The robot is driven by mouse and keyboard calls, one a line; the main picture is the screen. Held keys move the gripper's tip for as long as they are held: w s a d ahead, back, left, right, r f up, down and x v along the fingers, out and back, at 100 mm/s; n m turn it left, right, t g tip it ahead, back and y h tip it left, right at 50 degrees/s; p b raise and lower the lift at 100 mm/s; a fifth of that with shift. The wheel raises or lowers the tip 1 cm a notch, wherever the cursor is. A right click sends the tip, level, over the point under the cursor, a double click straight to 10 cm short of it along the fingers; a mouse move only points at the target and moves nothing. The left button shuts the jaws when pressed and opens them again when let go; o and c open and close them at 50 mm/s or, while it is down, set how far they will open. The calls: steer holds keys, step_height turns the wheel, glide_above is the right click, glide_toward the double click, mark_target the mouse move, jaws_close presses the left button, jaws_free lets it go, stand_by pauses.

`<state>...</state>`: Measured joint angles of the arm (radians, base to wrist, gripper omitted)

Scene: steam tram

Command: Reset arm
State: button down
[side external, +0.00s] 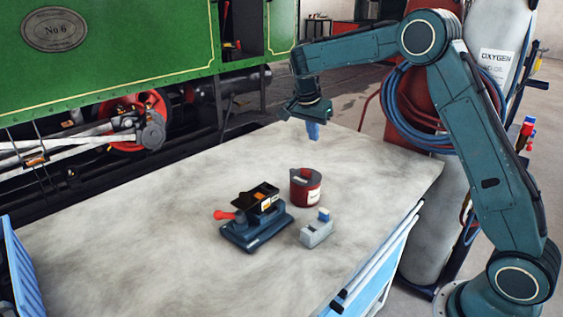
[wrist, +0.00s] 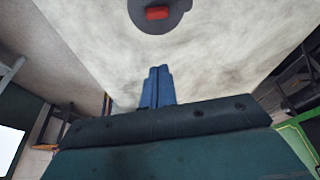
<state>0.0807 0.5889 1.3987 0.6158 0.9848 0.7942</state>
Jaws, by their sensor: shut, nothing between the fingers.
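My gripper (side external: 313,131) hangs above the far end of the pale worktable (side external: 120,225), with its blue fingers pointing down. In the wrist view the two blue fingers (wrist: 157,87) lie side by side, shut with nothing between them. No object touches them. The red and dark grey can (side external: 305,188) stands on the table, apart from my gripper and nearer the camera.
A dark blue device with a red knob (side external: 255,222) and a small grey block with a blue top (side external: 316,230) stand mid-table. The green steam tram (side external: 130,60) is behind the table. Gas cylinders with hoses (side external: 425,100) stand at right. Much of the tabletop is clear.

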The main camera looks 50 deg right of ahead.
steer(key=s+a+r+n+t+y, duration=0.1)
steer(key=s+a+r+n, duration=0.25)
steer(key=s+r, duration=0.35)
steer(key=s+a+r+n+t+y, duration=0.1)
steer(key=s+a+r+n+t, duration=0.2)
steer(key=s, duration=0.5)
steer(key=s+a+f+n+y, duration=0.1)
steer(key=s+a+n, duration=0.3)
steer(key=s, duration=0.5)
steer(key=s+a+f+n+t, duration=0.1)
steer(key=s+a+n, duration=0.2)
steer(key=s, duration=0.7)
steer(key=n, duration=0.2)
steer(key=shift+s+a+n+y, duration=0.15)
steer(key=shift+a+n+y, duration=0.2)
steer(key=shift+y, duration=0.05)
